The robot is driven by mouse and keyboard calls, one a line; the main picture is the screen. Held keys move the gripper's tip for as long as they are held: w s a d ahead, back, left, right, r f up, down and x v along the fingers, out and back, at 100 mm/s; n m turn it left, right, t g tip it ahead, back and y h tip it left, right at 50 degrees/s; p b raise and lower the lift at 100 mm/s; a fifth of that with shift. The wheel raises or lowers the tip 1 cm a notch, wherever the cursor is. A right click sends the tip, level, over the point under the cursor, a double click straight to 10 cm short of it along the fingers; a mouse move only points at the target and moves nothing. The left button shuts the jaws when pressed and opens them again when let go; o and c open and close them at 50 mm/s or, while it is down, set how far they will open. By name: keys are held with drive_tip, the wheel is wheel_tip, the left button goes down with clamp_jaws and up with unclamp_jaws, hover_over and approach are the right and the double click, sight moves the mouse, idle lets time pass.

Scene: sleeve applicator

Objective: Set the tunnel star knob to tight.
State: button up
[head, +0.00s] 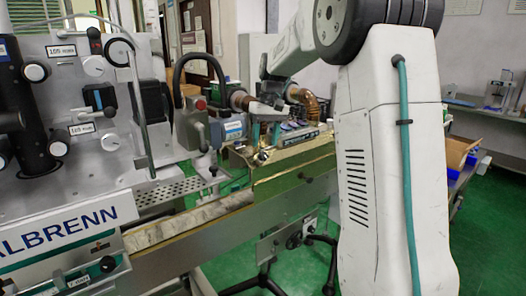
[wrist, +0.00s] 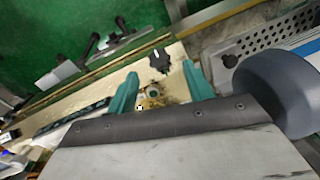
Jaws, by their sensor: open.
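In the wrist view a small black knob-like part (wrist: 160,61) with a pale mark sits on the cream-coloured machine surface, just beyond my fingertips. It looks like a knob, but I cannot tell its setting. My gripper (wrist: 159,74) is open, with its two teal fingers apart and nothing held. A brass-coloured fitting (wrist: 152,94) shows in the gap between the fingers, lower than the knob. In the head view the shiny gold-coloured tunnel housing (head: 292,168) stands on the conveyor. My arm hides part of the area.
A perforated metal tray (wrist: 272,42) lies at the upper right of the wrist view. Black levers (wrist: 92,46) stand at the upper left.

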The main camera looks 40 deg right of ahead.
sight(264, 154)
drive_tip(key=shift+a+f, duration=0.15)
drive_tip(key=shift+f, duration=1)
drive_tip(key=shift+a+f, duration=0.1)
drive_tip(key=shift+f, duration=1.05)
drive_tip(key=c, duration=1)
drive_tip(key=shift+o, duration=0.2)
